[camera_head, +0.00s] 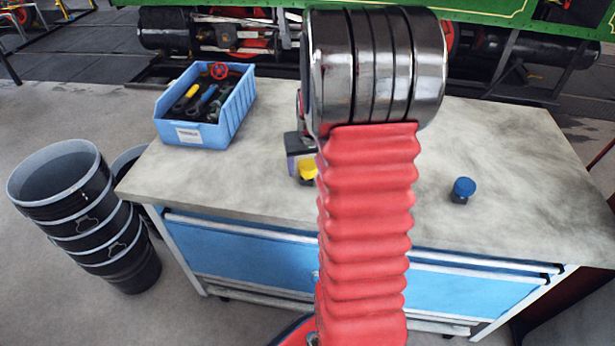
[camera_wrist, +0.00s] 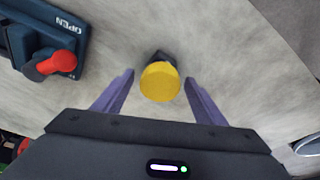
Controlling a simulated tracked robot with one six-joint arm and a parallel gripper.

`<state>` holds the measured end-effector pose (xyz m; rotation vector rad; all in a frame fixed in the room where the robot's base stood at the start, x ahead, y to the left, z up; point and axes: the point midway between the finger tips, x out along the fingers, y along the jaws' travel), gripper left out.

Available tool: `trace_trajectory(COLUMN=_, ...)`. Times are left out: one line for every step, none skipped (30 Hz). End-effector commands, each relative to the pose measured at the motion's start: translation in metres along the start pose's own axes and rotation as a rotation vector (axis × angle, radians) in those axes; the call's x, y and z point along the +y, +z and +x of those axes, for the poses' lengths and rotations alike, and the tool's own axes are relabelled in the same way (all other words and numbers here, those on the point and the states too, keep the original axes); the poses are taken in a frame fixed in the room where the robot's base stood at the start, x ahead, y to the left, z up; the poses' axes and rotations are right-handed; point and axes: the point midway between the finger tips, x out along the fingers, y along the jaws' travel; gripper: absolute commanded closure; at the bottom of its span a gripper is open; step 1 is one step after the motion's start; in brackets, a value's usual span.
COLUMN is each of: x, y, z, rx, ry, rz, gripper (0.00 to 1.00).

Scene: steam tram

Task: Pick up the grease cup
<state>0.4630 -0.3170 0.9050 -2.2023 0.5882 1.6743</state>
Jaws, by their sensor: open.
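A small cup with a yellow cap (camera_head: 308,172) and dark body stands on the workbench, partly hidden behind my arm in the head view. In the wrist view the yellow-capped cup (camera_wrist: 160,82) is between and slightly ahead of my purple jaws. My gripper (camera_wrist: 159,77) is open, with a gap to the cup on each side. A similar small cup with a blue cap (camera_head: 464,188) stands apart on the right of the bench. The pictures do not label either as the grease cup.
A blue bin (camera_head: 225,125) of tools sits at the bench's back left. A dark blue device marked OPEN with a red handle (camera_wrist: 55,64) lies left of the cup. Stacked black buckets (camera_head: 85,215) stand on the floor at left. The bench's right side is mostly clear.

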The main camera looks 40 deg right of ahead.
Motion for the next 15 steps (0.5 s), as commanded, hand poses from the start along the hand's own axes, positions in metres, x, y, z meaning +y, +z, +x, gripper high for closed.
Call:
trace_trajectory(x=-0.0001, y=0.0000, z=-0.0001, rx=0.000, ry=0.000, rz=0.000, gripper=0.35)
trace_trajectory(x=-0.0001, y=0.0000, z=-0.0001, rx=0.000, ry=0.000, rz=0.000, gripper=0.35)
trace_trajectory(x=-0.0002, y=0.0000, z=-0.0001, rx=0.000, ry=0.000, rz=0.000, gripper=0.37)
trace_trajectory(x=-0.0002, y=0.0000, z=-0.0001, rx=0.000, ry=0.000, rz=0.000, gripper=0.39)
trace_trajectory(x=-0.0002, y=0.0000, z=-0.0001, rx=0.000, ry=0.000, rz=0.000, gripper=0.41)
trace_trajectory(x=-0.0002, y=0.0000, z=-0.0001, rx=0.000, ry=0.000, rz=0.000, gripper=0.44)
trace_trajectory(x=-0.0002, y=0.0000, z=-0.0001, rx=0.000, ry=0.000, rz=0.000, gripper=0.46)
trace_trajectory(x=-0.0003, y=0.0000, z=-0.0001, rx=0.000, ry=0.000, rz=0.000, gripper=0.48)
trace_trajectory(x=-0.0003, y=0.0000, z=-0.0001, rx=0.000, ry=0.000, rz=0.000, gripper=0.51)
trace_trajectory(x=-0.0003, y=0.0000, z=-0.0001, rx=0.000, ry=0.000, rz=0.000, gripper=0.53)
trace_trajectory(x=-0.0003, y=0.0000, z=-0.0001, rx=0.000, ry=0.000, rz=0.000, gripper=0.55)
trace_trajectory(x=-0.0003, y=0.0000, z=-0.0001, rx=0.000, ry=0.000, rz=0.000, gripper=0.58)
trace_trajectory(x=-0.0004, y=0.0000, z=-0.0001, rx=0.000, ry=0.000, rz=0.000, gripper=0.60)
trace_trajectory(x=-0.0004, y=0.0000, z=-0.0001, rx=0.000, ry=0.000, rz=0.000, gripper=0.62)
trace_trajectory(x=-0.0004, y=0.0000, z=-0.0001, rx=0.000, ry=0.000, rz=-0.001, gripper=0.65)
